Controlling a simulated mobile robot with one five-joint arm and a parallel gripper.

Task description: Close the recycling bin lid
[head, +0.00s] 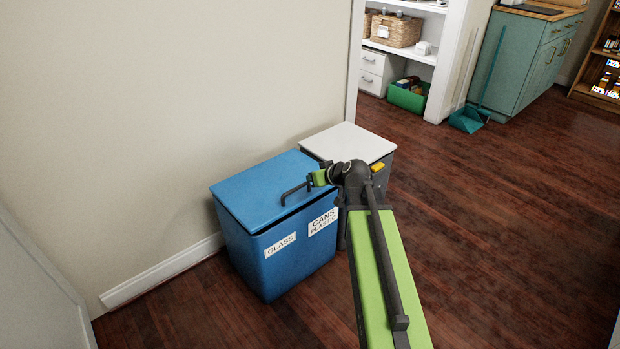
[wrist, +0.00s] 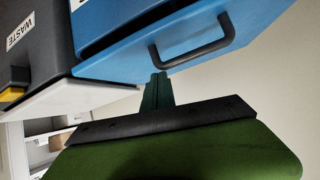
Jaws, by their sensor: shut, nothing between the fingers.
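The blue recycling bin (head: 290,262) stands against the wall, with white labels reading GLASS and CANS PLASTIC. Its blue lid (head: 250,188) lies low over the top, with a dark line along the front edge; I cannot tell whether it is fully flush. A dark bar handle (head: 297,188) sits at the lid's front edge, and the handle (wrist: 195,50) also shows in the wrist view. My gripper (head: 316,179) is shut and empty, just beside the handle's right end, over the lid's right side. Its narrow green fingers (wrist: 157,88) point toward the lid in the wrist view; contact is unclear.
A dark waste bin (wrist: 38,38) with a white lid (head: 348,141) and yellow pedal (head: 377,167) stands right beside the blue bin. White shelves (head: 427,57), a teal dustpan (head: 466,120) and a teal cabinet (head: 515,62) are farther back. The wooden floor at right is clear.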

